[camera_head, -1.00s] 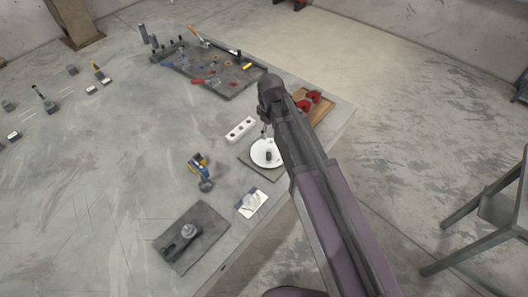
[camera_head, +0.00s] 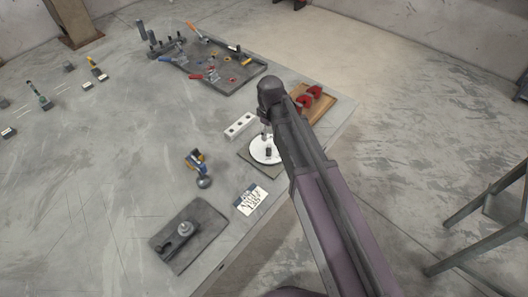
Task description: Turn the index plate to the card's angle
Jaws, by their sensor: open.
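The index plate (camera_head: 263,150) is a white disc on a dark square base near the table's right edge. A small dark upright knob (camera_head: 268,153) stands on it. A white card with dark marks (camera_head: 250,200) lies on the table just in front of the plate; its writing is too small to read. My gripper (camera_head: 265,129) hangs over the far side of the plate, mostly hidden by my arm. Its fingers are open, and I cannot tell whether they touch anything.
A white block with holes (camera_head: 240,126) lies left of the plate. A blue and yellow tool (camera_head: 198,170) stands nearby. A dark board with a grey fitting (camera_head: 205,238) is at the front. A tool tray (camera_head: 236,84) and a wooden tray with red parts (camera_head: 326,104) lie behind.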

